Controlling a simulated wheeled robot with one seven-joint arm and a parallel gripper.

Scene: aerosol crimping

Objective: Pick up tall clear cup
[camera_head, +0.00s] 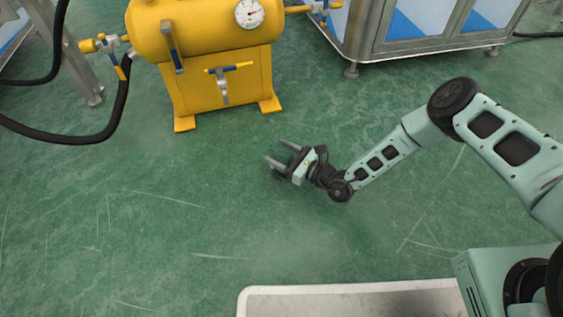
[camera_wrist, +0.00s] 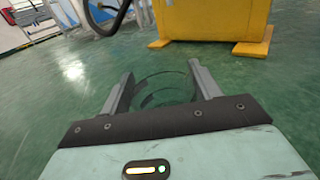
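My gripper (camera_head: 278,152) is held out over the green floor in the head view, its two fingers well apart. In the wrist view the fingers of my gripper (camera_wrist: 162,76) stand on both sides of a faint, see-through round shape. This looks like the tall clear cup (camera_wrist: 165,96); its curved edges reach from one finger to the other. The cup is so transparent that the floor shows through it, and I cannot make it out in the head view. Its full height and tilt cannot be told.
A yellow tank on a stand (camera_head: 215,70) with a gauge and valves is at the back; the stand shows in the wrist view (camera_wrist: 205,20). A metal-framed cabinet (camera_head: 430,28) is at the back right. A pale-rimmed surface (camera_head: 300,290) is at the bottom. The floor (camera_head: 130,220) is clear.

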